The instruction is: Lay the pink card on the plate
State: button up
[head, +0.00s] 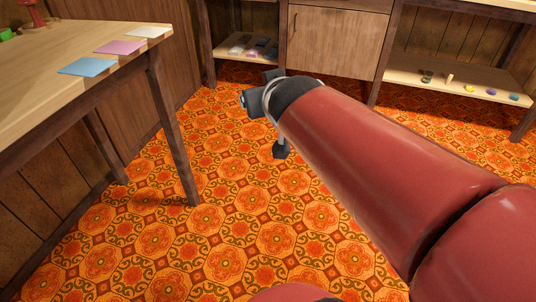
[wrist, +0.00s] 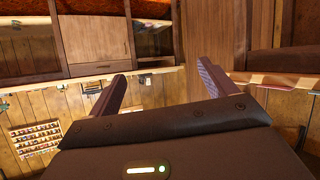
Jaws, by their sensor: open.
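The pink card (head: 120,47) lies flat near the edge of the wooden table at the left in the head view, between a light blue card (head: 87,66) and a white card (head: 149,31). I cannot make out a plate in either view. My gripper (head: 272,110) is out over the open floor, to the right of the table and well apart from the cards. The arm partly hides it in the head view. In the wrist view my gripper (wrist: 160,82) has its two fingers spread wide with nothing between them.
The table (head: 60,98) has legs near my gripper's left. A cabinet (head: 335,40) stands at the back, with low shelves holding small items on both sides. A red object (head: 33,14) and a green object (head: 8,33) are on the table. The patterned floor (head: 230,220) is clear.

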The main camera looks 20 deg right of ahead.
jog(key=s+a+f+g+y, duration=0.1)
jog(key=s+a+f+g, duration=0.1)
jog(key=s+f, duration=0.3)
jog(key=s+a+f+g+y, duration=0.1)
jog(key=s+f+g, duration=0.4)
jog(key=s, duration=0.6)
jog(key=shift+s+a+f, duration=0.3)
jog(key=shift+a+f, duration=0.3)
jog(key=shift+f, duration=0.05)
jog(key=shift+r, duration=0.1)
